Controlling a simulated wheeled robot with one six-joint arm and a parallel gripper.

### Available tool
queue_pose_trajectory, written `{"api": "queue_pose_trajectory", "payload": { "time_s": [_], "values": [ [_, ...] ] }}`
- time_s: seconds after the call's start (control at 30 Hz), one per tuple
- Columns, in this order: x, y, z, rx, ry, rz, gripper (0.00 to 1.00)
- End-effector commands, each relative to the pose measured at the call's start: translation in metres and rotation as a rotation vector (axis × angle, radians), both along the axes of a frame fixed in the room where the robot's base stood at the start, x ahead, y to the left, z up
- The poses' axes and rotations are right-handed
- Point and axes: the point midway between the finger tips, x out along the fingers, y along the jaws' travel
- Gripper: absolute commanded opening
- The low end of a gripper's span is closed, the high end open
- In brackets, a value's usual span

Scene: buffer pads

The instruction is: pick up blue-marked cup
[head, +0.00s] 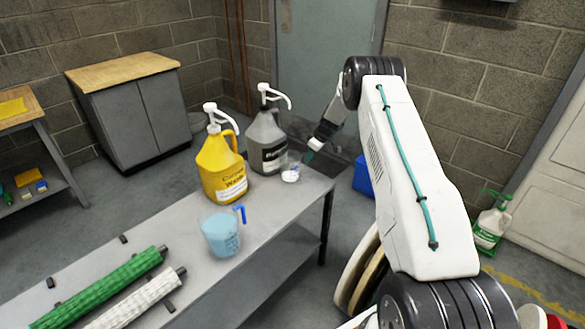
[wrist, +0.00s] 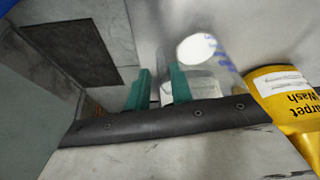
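A small clear cup (head: 291,172) with a white bottom stands at the far right end of the grey table, in front of the grey jug. In the wrist view the clear cup (wrist: 203,52) shows its white disc and blue marks on its side. My gripper (head: 309,155) is close to the cup, up and to its right in the head view. In the wrist view its two teal fingers (wrist: 161,88) stand apart with a gap between them. The right finger overlaps the cup's lower left part; the cup is not between the fingers. Whether they touch is unclear.
The grey table (head: 190,275) holds a yellow pump jug (head: 222,170), a grey pump jug (head: 264,142) and a measuring jug (head: 221,235) with blue liquid. Green (head: 105,288) and white (head: 135,303) rollers lie at the near left.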

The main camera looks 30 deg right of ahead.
Motion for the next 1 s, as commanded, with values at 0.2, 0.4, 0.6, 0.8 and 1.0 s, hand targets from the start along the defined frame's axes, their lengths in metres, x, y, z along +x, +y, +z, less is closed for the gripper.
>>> {"api": "queue_pose_trajectory", "payload": {
  "time_s": [0.2,0.4,0.6,0.8,1.0],
  "values": [
    [0.013,0.009,-0.030,0.001,0.002,0.001,0.22],
    [0.018,0.011,-0.042,0.000,0.000,0.000,0.22],
    [0.018,0.012,-0.042,0.000,0.000,0.000,0.20],
    [0.018,0.011,-0.041,0.000,0.000,-0.001,0.00],
    [0.018,0.011,-0.041,0.000,0.000,-0.001,0.00]
  ]
}}
